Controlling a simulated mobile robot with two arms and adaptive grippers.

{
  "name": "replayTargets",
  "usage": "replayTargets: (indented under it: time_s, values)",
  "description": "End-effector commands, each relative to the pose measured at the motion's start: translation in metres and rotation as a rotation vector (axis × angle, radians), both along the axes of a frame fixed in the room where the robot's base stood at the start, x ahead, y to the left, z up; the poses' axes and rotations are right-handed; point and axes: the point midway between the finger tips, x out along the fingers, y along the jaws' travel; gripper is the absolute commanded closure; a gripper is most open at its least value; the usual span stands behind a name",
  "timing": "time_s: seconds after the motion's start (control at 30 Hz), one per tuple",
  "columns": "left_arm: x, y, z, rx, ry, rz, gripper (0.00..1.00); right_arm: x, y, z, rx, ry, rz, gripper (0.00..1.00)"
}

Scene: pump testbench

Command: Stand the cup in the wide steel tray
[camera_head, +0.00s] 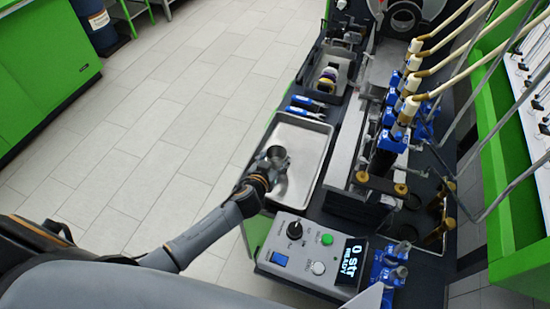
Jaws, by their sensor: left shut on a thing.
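The cup (278,153) is a small grey metal cup, with its open top facing up. My left gripper (269,162) is shut on it, reaching in from the lower left. The wide steel tray (309,157) is a shallow, shiny rectangular tray on the bench. The cup shows over the left part of the tray, near its left rim. It looks about upright. I cannot tell whether its base touches the tray floor, as the gripper hides its lower part. My right gripper is not in view.
A control box (312,254) with a knob, buttons and display stands in front of the tray. Blue-handled tools (307,107) lie behind it. A pump rig with blue valves (392,140) and slanting pipes stands to the right. The tray's right part is bare.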

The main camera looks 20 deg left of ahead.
Motion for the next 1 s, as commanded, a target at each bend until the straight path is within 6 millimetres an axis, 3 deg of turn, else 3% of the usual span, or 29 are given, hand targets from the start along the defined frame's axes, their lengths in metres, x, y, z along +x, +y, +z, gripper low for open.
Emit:
replayTargets:
  time_s: [0.27,0.3,0.4,0.8,1.0]
  values:
    - [0.0,0.0,-0.005,-0.001,-0.001,0.0,0.75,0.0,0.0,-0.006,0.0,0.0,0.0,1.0]
    - [0.0,0.0,-0.003,0.0,-0.001,0.0,0.35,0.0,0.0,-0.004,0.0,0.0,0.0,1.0]
    - [0.0,0.0,-0.003,0.0,0.0,0.0,0.2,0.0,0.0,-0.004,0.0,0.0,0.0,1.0]
    - [0.0,0.0,0.003,0.001,0.0,0.001,0.2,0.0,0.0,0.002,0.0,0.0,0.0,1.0]
    - [-0.024,0.0,0.009,-0.001,0.001,-0.001,0.2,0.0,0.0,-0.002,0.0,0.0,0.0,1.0]
